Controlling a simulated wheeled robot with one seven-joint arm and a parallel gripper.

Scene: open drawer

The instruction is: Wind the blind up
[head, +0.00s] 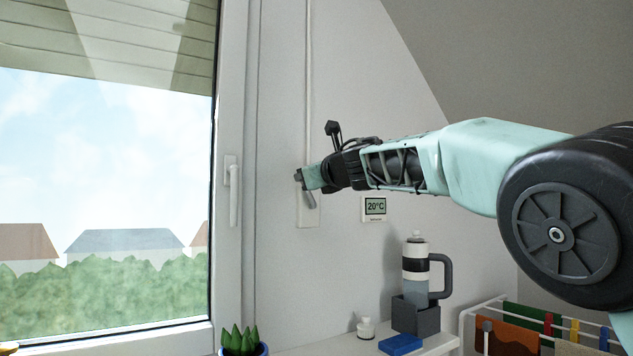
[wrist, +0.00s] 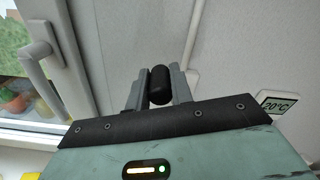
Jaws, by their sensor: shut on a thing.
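A white winder plate (head: 308,218) is on the wall to the right of the window, with a thin vertical strip (head: 308,80) running up from it. A grey crank arm (head: 311,200) shows in front of the plate, slanting down. My gripper (head: 303,180) reaches it from the right. In the wrist view, the black crank knob (wrist: 159,85) sits between the two fingers of my gripper (wrist: 158,88), which is shut on it. Pale slats (head: 110,50) cross the top of the window view; I cannot tell whether they are the blind or an eave.
The window handle (head: 234,195) is left of the winder. A thermostat (head: 374,207) is on the wall just right of it. Below stand a potted plant (head: 240,342), a small white jar (head: 366,328), a flask (head: 414,262) in a grey holder and a drying rack (head: 468,325).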

